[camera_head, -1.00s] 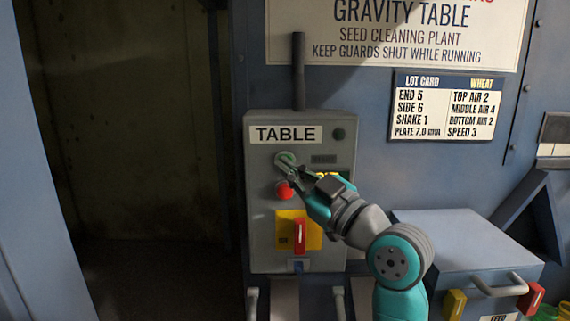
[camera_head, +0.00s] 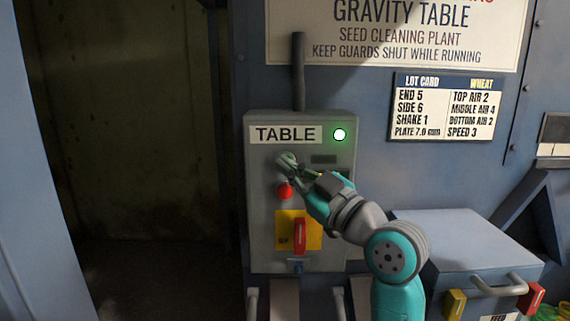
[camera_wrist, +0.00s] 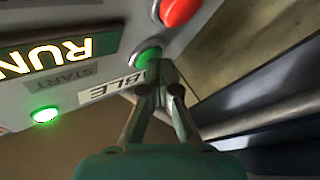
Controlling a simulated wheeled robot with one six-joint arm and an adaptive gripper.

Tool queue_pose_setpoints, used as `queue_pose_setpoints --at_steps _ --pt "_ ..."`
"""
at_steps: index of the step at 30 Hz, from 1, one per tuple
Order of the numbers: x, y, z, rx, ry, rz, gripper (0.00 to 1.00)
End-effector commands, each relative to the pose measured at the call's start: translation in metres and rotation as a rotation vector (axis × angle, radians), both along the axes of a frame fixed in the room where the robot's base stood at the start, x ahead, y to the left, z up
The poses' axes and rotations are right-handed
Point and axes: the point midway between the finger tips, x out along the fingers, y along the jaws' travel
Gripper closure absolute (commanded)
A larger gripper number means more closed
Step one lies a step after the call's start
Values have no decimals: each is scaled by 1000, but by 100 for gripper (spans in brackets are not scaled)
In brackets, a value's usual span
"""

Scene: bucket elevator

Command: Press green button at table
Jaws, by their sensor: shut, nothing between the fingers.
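The grey control box labelled TABLE (camera_head: 262,215) is on the blue machine wall in the head view. Its green button (camera_wrist: 148,57) shows in the wrist view, partly hidden behind the fingertips. My gripper (camera_head: 289,163) is shut and empty, with its tips at the green button; it also shows in the wrist view (camera_wrist: 160,75). I cannot tell whether the tips touch it. A red button (camera_head: 285,190) is just below. A round lamp (camera_head: 340,135) at the box's upper right is lit green. A lit RUN display (camera_wrist: 50,55) shows in the wrist view.
A red switch handle on a yellow plate (camera_head: 283,230) sits low on the box. A pipe (camera_head: 298,75) rises from its top. A blue-grey cabinet with a handle (camera_head: 460,245) stands at lower right. A dark opening (camera_head: 140,150) lies left.

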Motion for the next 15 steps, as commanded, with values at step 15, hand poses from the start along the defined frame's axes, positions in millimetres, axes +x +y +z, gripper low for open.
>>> queue_pose_setpoints --at_steps 15 --pt "-8 0 0 -1 -1 0 100"
